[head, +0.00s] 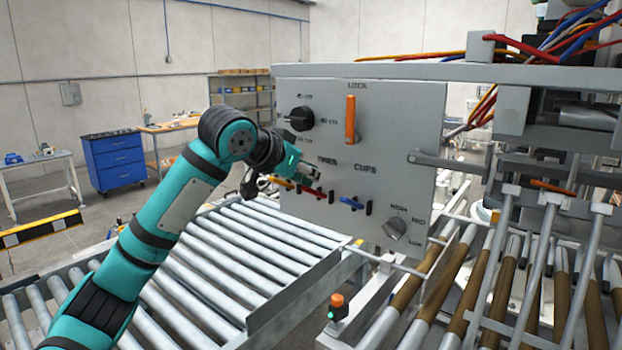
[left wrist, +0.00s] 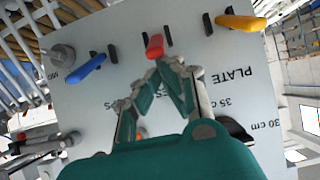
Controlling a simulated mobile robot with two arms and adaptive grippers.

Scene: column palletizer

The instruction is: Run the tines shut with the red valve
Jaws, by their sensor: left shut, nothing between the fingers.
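The red valve (left wrist: 154,46) is a short red handle on the grey control panel (left wrist: 85,110). In the left wrist view it sits between two black stops, just beyond my fingertips. My left gripper (left wrist: 167,64) is shut and empty, its tips close to the red handle; I cannot tell whether they touch it. In the head view my left gripper (head: 312,176) is at the panel (head: 280,100), by the TINES label, and partly covers the valve row there. My right gripper is in neither view.
A yellow valve (left wrist: 240,22) and a blue valve (left wrist: 92,66) flank the red one. The panel also has an orange LOCK lever (head: 350,120), a black knob (head: 301,118) and a silver knob (head: 395,229). A roller conveyor (head: 225,265) runs below.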

